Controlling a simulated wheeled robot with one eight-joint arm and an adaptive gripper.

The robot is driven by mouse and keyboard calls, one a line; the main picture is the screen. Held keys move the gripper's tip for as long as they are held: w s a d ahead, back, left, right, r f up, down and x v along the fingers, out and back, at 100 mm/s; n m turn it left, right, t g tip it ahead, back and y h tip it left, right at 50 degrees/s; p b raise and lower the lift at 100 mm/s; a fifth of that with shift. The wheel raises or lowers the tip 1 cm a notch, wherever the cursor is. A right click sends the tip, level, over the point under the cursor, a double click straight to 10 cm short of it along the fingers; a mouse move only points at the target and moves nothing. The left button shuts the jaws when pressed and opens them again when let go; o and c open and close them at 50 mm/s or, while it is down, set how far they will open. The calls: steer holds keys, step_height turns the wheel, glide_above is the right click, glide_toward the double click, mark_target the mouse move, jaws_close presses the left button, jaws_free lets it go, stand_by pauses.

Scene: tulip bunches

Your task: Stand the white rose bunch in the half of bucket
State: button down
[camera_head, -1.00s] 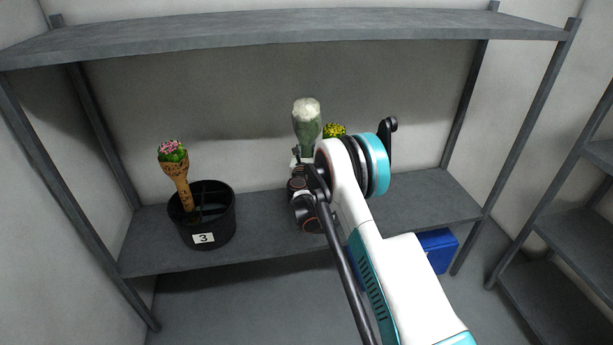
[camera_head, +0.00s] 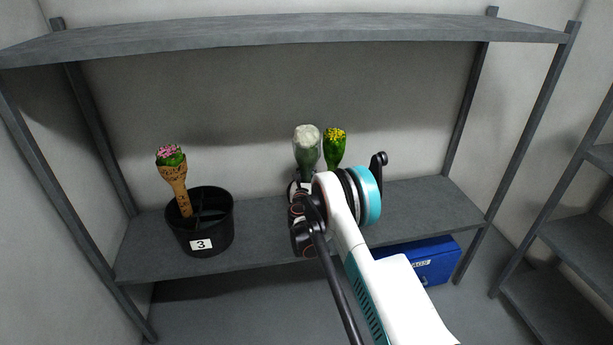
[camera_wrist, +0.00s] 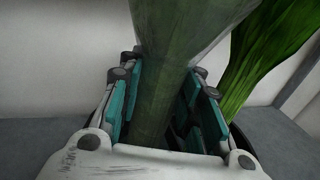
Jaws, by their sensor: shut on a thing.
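The white rose bunch (camera_head: 306,142), a pale head over a green wrapped lower part, is upright at the middle of the shelf. My gripper (camera_head: 303,188) is shut on it; the wrist view shows the green wrap (camera_wrist: 165,60) between the teal pads of my gripper (camera_wrist: 155,100). Its lower end is hidden behind my arm. The black bucket (camera_head: 203,247), labelled 3, stands on the shelf to the left, well apart from the bunch. A divider splits it; a pink-flowered bunch (camera_head: 173,172) in brown wrap leans in its left part.
A yellow-flowered green bunch (camera_head: 335,147) stands just right of the white one; its leaves (camera_wrist: 265,60) show in the wrist view. An upper shelf (camera_head: 300,30) hangs above. A blue box (camera_head: 430,262) sits below. Shelf between bucket and gripper is clear.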

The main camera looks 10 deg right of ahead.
steer(key=shift+f, duration=0.1)
steer(key=c, duration=1.2)
jaws_free()
steer(key=shift+o, duration=0.2)
